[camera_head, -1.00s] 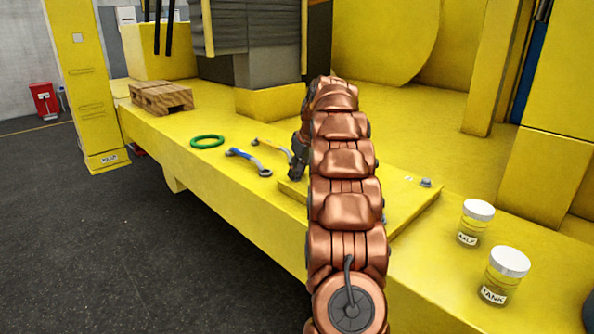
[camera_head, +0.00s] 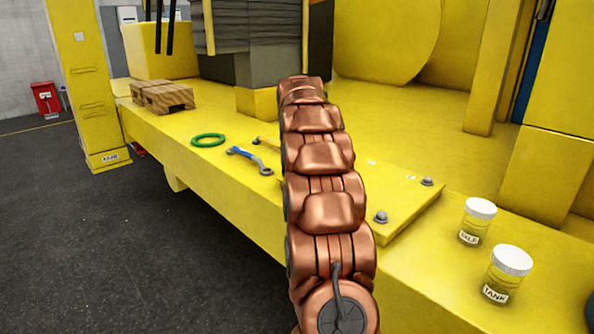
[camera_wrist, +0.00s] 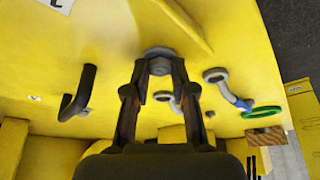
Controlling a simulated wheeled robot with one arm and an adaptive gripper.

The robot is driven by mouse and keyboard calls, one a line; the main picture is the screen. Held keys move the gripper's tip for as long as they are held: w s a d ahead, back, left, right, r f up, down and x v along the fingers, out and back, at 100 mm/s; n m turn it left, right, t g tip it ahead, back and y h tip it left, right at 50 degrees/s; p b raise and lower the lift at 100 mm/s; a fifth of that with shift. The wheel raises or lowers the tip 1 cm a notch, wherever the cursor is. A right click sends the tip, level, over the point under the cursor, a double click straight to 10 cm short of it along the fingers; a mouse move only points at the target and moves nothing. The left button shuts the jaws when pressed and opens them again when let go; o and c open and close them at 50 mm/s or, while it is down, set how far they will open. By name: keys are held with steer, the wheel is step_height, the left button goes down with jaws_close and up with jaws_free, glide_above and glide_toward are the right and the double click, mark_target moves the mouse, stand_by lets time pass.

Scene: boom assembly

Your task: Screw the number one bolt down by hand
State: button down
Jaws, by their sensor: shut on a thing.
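In the wrist view a grey bolt (camera_wrist: 158,53) sits at the yellow surface, between the tips of my gripper (camera_wrist: 159,66). The dark fingers are shut on it from both sides. I cannot read a number beside this bolt. In the head view my gripper and this bolt are hidden behind my copper arm. Two other grey bolts stand on the raised yellow plate (camera_head: 405,208): one near its front edge (camera_head: 381,216) and one at its far right corner (camera_head: 427,181).
A blue-handled wrench (camera_head: 245,158) and a partly hidden second wrench (camera_head: 263,142) lie left of my arm, near a green ring (camera_head: 208,140) and a wooden block (camera_head: 162,97). Two lidded jars (camera_head: 478,222) (camera_head: 508,273) stand at right. A dark bent bar (camera_wrist: 78,92) shows in the wrist view.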

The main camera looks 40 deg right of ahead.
steer(key=shift+w+m+g+h+b, duration=0.1)
steer(key=shift+m+g+h+b, duration=0.25)
steer(key=shift+m, duration=0.85)
steer(key=shift+r, duration=0.1)
steer(key=c, duration=1)
jaws_free()
steer(key=shift+o, duration=0.2)
steer(key=v, duration=1.2)
